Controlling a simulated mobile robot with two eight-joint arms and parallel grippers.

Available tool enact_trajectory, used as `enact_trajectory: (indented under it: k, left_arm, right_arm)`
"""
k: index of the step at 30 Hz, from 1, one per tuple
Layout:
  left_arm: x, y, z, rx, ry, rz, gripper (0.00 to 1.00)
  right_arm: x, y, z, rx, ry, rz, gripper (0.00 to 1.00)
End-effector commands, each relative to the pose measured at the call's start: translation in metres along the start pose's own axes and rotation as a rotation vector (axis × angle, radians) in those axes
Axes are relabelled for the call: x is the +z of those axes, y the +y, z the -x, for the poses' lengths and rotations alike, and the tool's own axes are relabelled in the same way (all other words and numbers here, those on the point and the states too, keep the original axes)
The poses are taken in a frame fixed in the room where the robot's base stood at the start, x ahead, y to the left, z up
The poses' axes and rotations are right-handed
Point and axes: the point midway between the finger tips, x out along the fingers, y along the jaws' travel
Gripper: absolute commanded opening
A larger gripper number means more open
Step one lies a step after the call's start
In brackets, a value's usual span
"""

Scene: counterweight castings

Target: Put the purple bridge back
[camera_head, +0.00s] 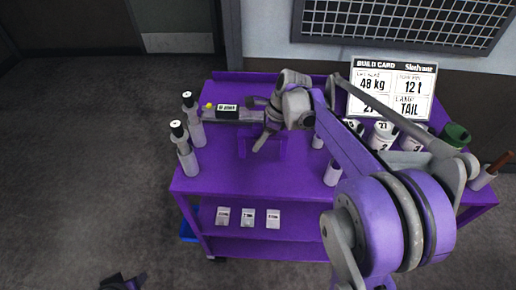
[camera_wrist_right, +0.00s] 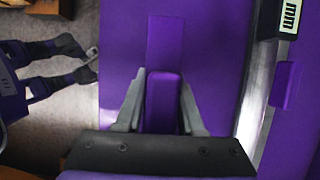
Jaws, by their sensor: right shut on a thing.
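The purple bridge (camera_wrist_right: 162,98) is a narrow purple block between the two grey fingers of my right gripper (camera_wrist_right: 161,112) in the right wrist view. The fingers are shut on its sides. In the head view my right gripper (camera_head: 264,138) points down over the middle of the purple cart top (camera_head: 215,178). The bridge there is hard to tell from the same-coloured cart, and whether it touches the top is unclear. My left gripper (camera_head: 122,283) shows at the bottom left edge, low over the floor and away from the cart. Its fingers look apart and empty.
Small cards (camera_head: 247,217) lie on the lower shelf.

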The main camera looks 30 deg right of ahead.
Motion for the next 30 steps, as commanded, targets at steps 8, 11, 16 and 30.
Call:
enact_trajectory:
  k: [8, 11, 16, 30]
  left_arm:
    - [0.001, 0.000, -0.001, 0.000, -0.001, 0.000, 0.50]
    - [0.001, 0.000, -0.001, 0.000, -0.001, 0.000, 0.50]
    - [0.001, 0.000, -0.001, 0.000, -0.001, 0.000, 0.50]
    - [0.003, 0.000, -0.003, 0.000, -0.002, 0.000, 0.50]
  right_arm:
    - [-0.013, 0.000, -0.032, 0.000, 0.000, 0.000, 0.00]
    - [-0.015, 0.000, -0.036, 0.000, -0.001, 0.000, 0.00]
    - [-0.014, 0.000, -0.036, 0.000, -0.001, 0.000, 0.00]
    - [-0.015, 0.000, -0.038, 0.000, 0.000, 0.001, 0.67]
